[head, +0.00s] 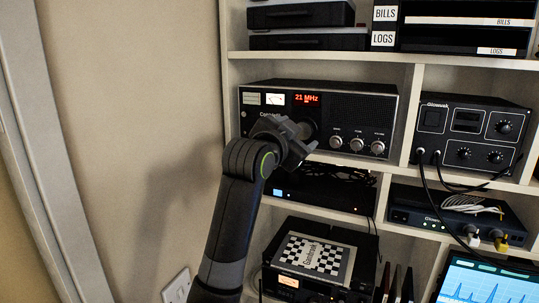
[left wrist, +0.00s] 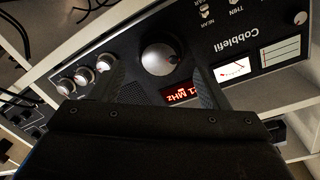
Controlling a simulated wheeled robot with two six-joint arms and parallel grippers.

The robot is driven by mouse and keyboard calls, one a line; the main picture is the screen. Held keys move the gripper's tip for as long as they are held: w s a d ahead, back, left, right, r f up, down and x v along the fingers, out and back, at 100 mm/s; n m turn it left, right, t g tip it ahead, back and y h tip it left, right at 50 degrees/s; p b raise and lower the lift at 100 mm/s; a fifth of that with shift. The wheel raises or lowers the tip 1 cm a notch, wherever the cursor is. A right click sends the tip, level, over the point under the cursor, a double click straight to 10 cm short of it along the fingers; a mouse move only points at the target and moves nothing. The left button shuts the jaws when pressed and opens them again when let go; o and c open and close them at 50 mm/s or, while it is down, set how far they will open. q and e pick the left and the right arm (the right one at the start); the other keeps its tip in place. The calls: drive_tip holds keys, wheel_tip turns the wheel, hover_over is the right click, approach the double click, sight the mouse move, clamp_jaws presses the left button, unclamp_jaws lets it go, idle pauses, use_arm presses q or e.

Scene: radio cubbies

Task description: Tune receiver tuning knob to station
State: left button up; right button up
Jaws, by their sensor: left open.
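The receiver (head: 352,112) is a dark box with a red "21 MHz" display (head: 306,99) on a cubby shelf. The display also shows in the left wrist view (left wrist: 181,92), upside down and partly covered by a finger. The large round tuning knob (left wrist: 160,55) is on the receiver's front, between my left gripper's fingers in that view. My left gripper (head: 298,138) is open in front of the receiver, one finger on each side of the knob. I cannot tell whether the fingers touch it. In the head view the gripper mostly hides the knob. My right gripper is not in view.
Three small silver knobs (head: 356,144) sit right of the tuning knob. A black power unit (head: 470,132) with cables stands in the right cubby. A shelf with a dark box (head: 322,188) and loose cables lies below.

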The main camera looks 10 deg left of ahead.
use_arm(q)
drive_tip(key=b+v, duration=0.5)
drive_tip(key=v, duration=0.9)
drive_tip(key=shift+a, duration=0.15)
